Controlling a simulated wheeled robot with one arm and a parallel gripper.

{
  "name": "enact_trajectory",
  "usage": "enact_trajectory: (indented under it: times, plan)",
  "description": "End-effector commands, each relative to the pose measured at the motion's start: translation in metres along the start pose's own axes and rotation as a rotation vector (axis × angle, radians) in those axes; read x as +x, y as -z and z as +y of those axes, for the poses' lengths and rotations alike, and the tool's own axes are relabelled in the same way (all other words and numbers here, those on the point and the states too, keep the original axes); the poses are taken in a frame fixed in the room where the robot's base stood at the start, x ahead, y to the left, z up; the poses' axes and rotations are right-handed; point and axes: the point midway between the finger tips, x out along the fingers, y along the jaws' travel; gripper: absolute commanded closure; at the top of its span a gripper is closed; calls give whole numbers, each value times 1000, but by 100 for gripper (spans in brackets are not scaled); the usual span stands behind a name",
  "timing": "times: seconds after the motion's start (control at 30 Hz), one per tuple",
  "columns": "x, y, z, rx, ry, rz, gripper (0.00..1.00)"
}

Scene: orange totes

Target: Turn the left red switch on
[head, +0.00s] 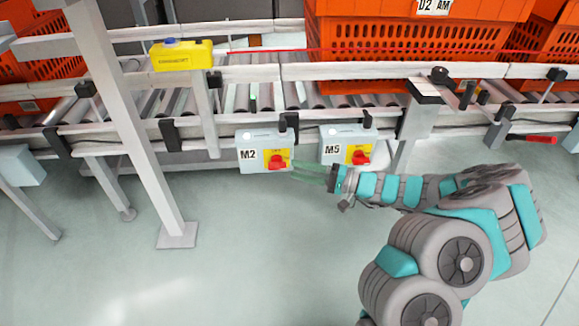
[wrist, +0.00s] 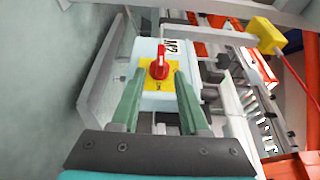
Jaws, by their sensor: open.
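The left red switch (head: 277,162) sits on a yellow plate on the grey box labelled M2 (head: 251,167). A second red switch (head: 360,158) is on the M5 box (head: 332,150) to its right. My gripper (head: 292,169) reaches in from the right, its green fingers close to the left switch. In the wrist view the left switch (wrist: 160,62) shows upright in the picture, centred just beyond the tips of my open gripper (wrist: 160,73). One finger is on each side of its line. I cannot tell whether they touch it.
The boxes hang under a roller conveyor (head: 240,97) carrying orange totes (head: 405,45). A yellow emergency-stop box (head: 182,55) is above left. A white post (head: 125,115) stands left of M2. The floor (head: 270,240) in front is clear.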

Motion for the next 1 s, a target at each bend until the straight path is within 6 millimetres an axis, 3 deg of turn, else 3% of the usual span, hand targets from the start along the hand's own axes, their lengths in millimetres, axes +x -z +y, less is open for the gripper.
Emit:
enact_trajectory:
  times: [0.13,0.37,0.83,1.0]
  plan:
    - [-22,0,0,1,-2,1,55]
    - [-35,-2,0,0,0,-5,55]
    - [-33,-3,-2,-2,0,-11,55]
    - [-15,-27,-32,-28,-17,-108,55]
